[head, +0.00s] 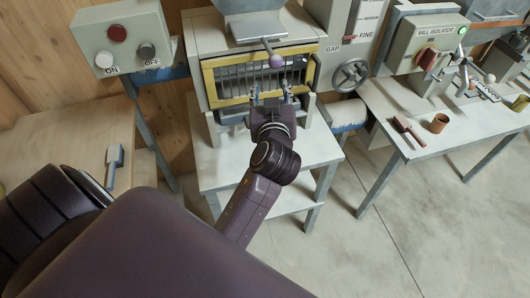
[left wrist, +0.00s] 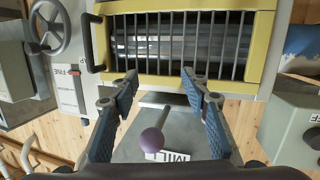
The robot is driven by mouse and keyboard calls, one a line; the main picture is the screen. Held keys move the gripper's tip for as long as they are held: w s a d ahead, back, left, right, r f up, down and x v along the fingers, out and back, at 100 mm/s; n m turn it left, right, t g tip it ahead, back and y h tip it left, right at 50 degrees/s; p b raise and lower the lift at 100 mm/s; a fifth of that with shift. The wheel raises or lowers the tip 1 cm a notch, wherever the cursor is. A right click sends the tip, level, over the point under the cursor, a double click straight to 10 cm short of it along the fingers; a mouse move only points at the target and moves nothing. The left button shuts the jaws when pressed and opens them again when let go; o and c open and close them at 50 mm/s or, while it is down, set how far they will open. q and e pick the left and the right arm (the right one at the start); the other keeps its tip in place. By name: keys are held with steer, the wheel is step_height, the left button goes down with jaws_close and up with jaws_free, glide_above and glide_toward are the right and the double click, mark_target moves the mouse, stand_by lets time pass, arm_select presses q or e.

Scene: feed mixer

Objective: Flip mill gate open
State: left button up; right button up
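The mill gate (head: 212,86) is a yellow frame with grey vertical bars on the front of the mill. It looks shut, lying flat across the opening. In the left wrist view the gate (left wrist: 262,45) fills the top, with a dark bar handle (left wrist: 93,42) on its left side there. A purple ball knob (head: 276,62) on a grey rod shows at the gate's top edge; it also shows in the left wrist view (left wrist: 152,142), between the fingers in the picture. My left gripper (head: 271,93) is open and empty in front of the gate's lower part. My right gripper is out of view.
A handwheel (head: 351,74) and gap scale stand right of the mill. An ON/OFF box (head: 124,45) is at the left. A bench (head: 455,135) at the right holds the mill isolator (head: 432,42), a brown cup (head: 438,123) and a brush. Floor between is clear.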

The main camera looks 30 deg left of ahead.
arm_select(q)
steer(key=s+d+f+m+g+h, duration=0.1)
steer(key=s+f+m+h, duration=0.1)
steer(key=f, duration=0.9)
steer(key=s+d+f+m+g+h+b, duration=0.1)
steer(key=s+f+m+g+h, duration=0.1)
steer(key=f, duration=0.8)
steer(key=shift+s+d+f+m+g, duration=0.3)
steer(key=shift+s+f, duration=0.05)
steer(key=shift+s, duration=0.5)
